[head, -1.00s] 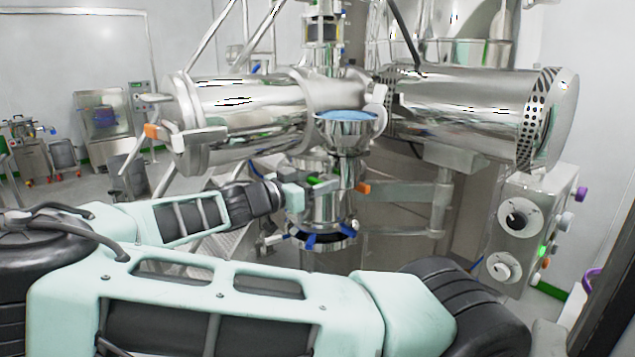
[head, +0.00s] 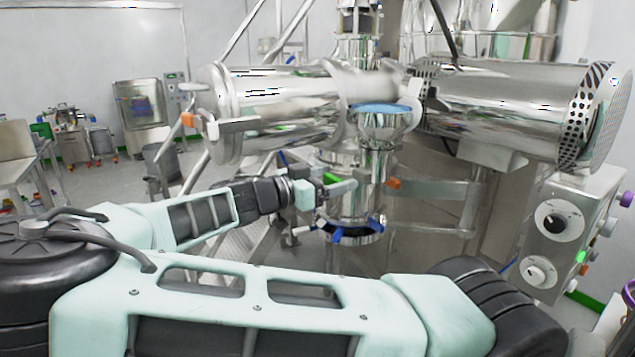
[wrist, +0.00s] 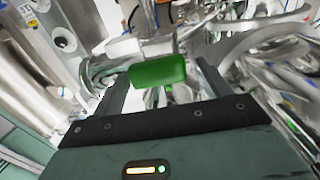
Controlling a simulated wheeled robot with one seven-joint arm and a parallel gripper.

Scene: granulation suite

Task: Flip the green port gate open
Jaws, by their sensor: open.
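The green port gate (wrist: 158,71) shows in the wrist view as a rounded green block, just beyond and between my open fingers. It also shows in the head view as a small green piece (head: 332,179) on the side of the steel discharge column (head: 362,200). My gripper (head: 338,188) is at the left of this column, beside the green piece. The jaws are open, and I cannot tell from these views whether a finger touches the gate. The gate's hinge is not clearly visible.
Large steel cylinders (head: 290,105) hang above my arm. A control box with dials (head: 560,235) stands at right.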

